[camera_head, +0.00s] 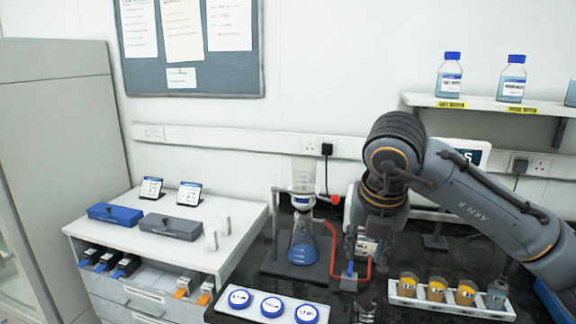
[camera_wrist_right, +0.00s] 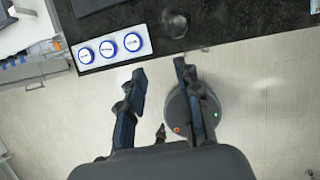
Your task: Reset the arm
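My right arm reaches in from the right in the head view, and its dark gripper (camera_head: 366,262) points down over the bench, in front of the back wall. In the right wrist view, the two fingers of this gripper (camera_wrist_right: 160,68) are spread apart. Nothing is between them; the floor and the bench edge show past them. In the head view, the gripper overlaps a small stand with a blue part (camera_head: 349,269); I cannot tell whether they touch. My left gripper is in neither view.
A flask with blue liquid (camera_head: 303,244) and red tubing stands left of the gripper. A white tray of blue-lidded jars (camera_head: 232,312) lies at the front. A rack of amber-filled cups (camera_head: 450,308) is to the right. A wall shelf (camera_head: 480,102) holds bottles. A white cabinet (camera_head: 165,255) is at left.

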